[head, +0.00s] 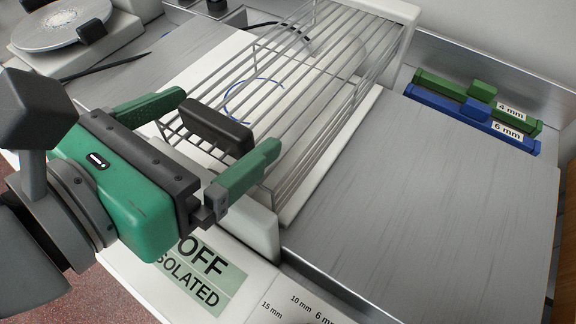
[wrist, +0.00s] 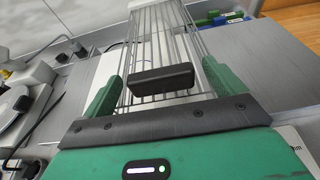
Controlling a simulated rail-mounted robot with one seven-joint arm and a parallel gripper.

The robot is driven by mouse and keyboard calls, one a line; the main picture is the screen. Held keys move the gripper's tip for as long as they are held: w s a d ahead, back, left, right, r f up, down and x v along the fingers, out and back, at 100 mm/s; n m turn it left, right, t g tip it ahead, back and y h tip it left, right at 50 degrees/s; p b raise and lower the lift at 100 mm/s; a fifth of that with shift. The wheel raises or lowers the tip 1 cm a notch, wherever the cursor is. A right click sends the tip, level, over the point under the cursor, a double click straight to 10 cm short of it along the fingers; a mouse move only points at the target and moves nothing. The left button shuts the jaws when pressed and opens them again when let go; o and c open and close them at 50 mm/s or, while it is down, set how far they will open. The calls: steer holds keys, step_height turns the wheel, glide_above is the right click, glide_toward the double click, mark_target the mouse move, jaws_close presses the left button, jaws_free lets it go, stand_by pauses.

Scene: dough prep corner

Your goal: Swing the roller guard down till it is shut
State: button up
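The roller guard (head: 318,62) is a cage of grey metal bars over the middle of the machine. Its black handle (head: 217,125) is a thick bar at the near end of the cage. My gripper (head: 228,120) is open, with one green finger on each side of the handle and a gap visible at both sides. In the wrist view the handle (wrist: 160,79) sits between the open fingers, with the guard bars (wrist: 160,30) running away behind it. The cage looks low over the bed, but I cannot tell whether it is fully shut.
A blue loop (head: 240,98) shows through the bars. Green 4 mm (head: 450,92) and blue 6 mm (head: 440,105) bars lie at the right back. A flat grey surface (head: 430,210) right of the guard is clear. A round-plate device (head: 60,28) stands at the far left.

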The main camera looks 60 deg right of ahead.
steer(key=v, duration=0.8)
stand_by(0.5)
stand_by(0.6)
